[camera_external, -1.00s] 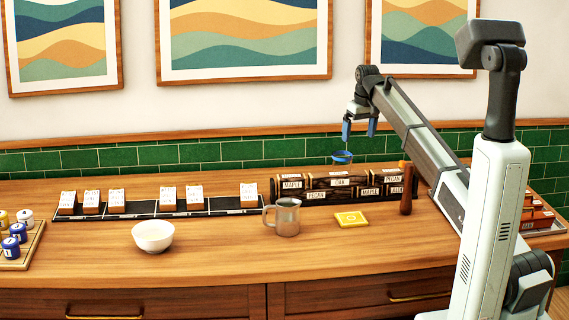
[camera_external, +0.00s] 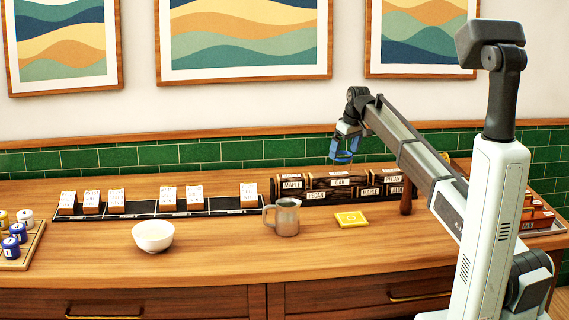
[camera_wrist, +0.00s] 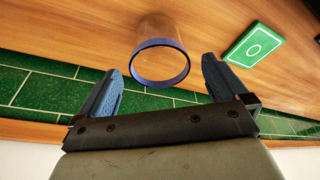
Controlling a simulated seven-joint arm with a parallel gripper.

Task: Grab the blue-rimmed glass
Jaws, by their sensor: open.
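The blue-rimmed glass (camera_wrist: 160,62) shows in the wrist view as clear glass with a thick blue rim facing the camera. Its body stretches toward the top of the picture over the wooden counter. My gripper (camera_wrist: 162,66) is open, with one blue finger left of the rim and one right of it. Gaps show on both sides, and neither finger visibly touches the glass. In the external view my gripper (camera_external: 344,150) is low above the log-like blocks at the back. There its blue fingers overlap the blue rim, and I cannot tell them apart clearly. The glass body is hidden there.
Labelled log-like blocks (camera_external: 338,181) stand in front of the gripper. A metal pitcher (camera_external: 287,217), yellow card (camera_external: 351,219), wooden handle (camera_external: 405,202) and white bowl (camera_external: 153,236) are nearer. The wrist view shows a green card (camera_wrist: 254,45) right of the glass. The green tiled wall (camera_external: 250,152) is close behind.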

